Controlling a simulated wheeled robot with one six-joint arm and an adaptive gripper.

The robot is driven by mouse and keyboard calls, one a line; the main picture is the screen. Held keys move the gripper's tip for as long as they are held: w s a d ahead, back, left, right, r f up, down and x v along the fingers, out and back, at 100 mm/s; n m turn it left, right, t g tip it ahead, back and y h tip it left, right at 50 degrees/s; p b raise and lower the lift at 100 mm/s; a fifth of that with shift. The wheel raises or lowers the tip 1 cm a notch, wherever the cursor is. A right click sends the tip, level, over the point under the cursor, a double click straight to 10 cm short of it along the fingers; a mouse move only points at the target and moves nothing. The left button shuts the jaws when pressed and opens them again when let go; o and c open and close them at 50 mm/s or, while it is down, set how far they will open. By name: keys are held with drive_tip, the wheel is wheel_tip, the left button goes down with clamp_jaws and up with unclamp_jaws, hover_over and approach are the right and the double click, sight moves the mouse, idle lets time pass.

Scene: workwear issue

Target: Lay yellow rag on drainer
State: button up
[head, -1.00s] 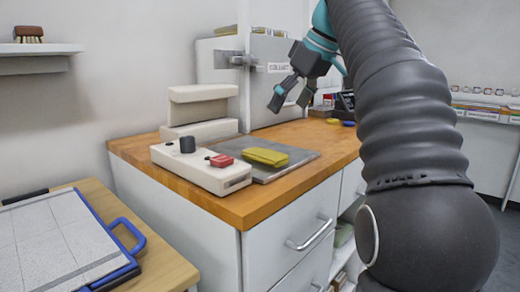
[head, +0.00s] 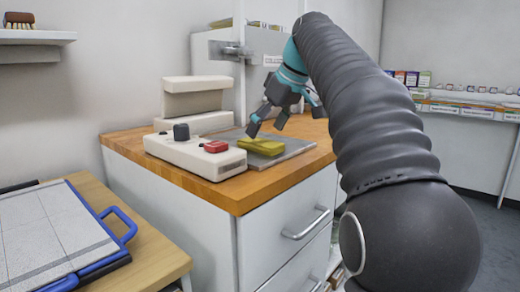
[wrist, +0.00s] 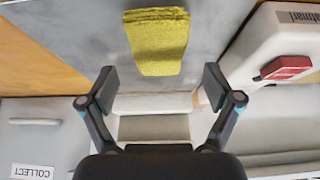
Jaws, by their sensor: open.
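The yellow rag (head: 262,147) lies folded on a flat grey plate (head: 299,147) on the wooden counter. My gripper (head: 268,123) is open and empty, just above the rag in the head view. In the wrist view the rag (wrist: 157,42) lies beyond my open fingertips (wrist: 159,85), roughly centred between them and apart from them. I cannot pick out a drainer for certain in these views.
A white control box with a red button (head: 192,153) stands just left of the plate. A pale stepped block (head: 194,120) and a grey cabinet are behind. A blue-framed gridded board (head: 50,232) lies on the lower left table.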

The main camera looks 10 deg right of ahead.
sight(261, 141)
drive_tip(key=shift+x, duration=1.5)
drive_tip(key=shift+f+b, duration=0.3)
drive_tip(key=c, duration=1.4)
drive_tip(key=shift+o, duration=0.2)
drive_tip(key=shift+r, duration=0.15)
